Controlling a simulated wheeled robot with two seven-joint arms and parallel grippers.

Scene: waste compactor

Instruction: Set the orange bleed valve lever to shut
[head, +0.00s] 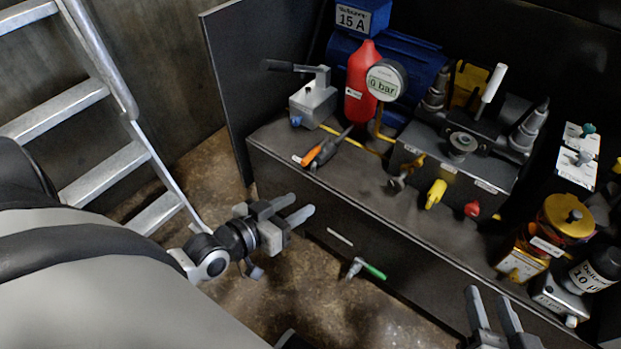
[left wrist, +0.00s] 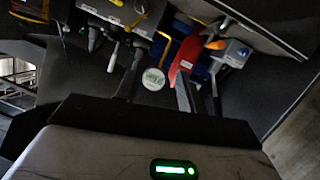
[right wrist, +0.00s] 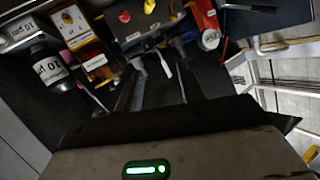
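An orange lever (head: 314,152) with a dark body beside it lies near the left end of the bench top, by a small white label. An orange piece (left wrist: 215,45) also shows in the left wrist view, beside a grey block. I cannot tell the lever's exact setting. My left gripper (head: 294,208) is open and empty, in front of the bench and below the lever, apart from it. My right gripper (head: 488,297) is open and empty at the lower right, far from the lever.
A grey hand-pump block (head: 313,102), red bottle (head: 361,85) and gauge reading 0 bar (head: 386,80) stand behind the lever. A green-handled valve (head: 370,270) sits low in front. Yellow (head: 435,193) and red (head: 472,209) knobs are further right. A ladder (head: 105,170) stands left.

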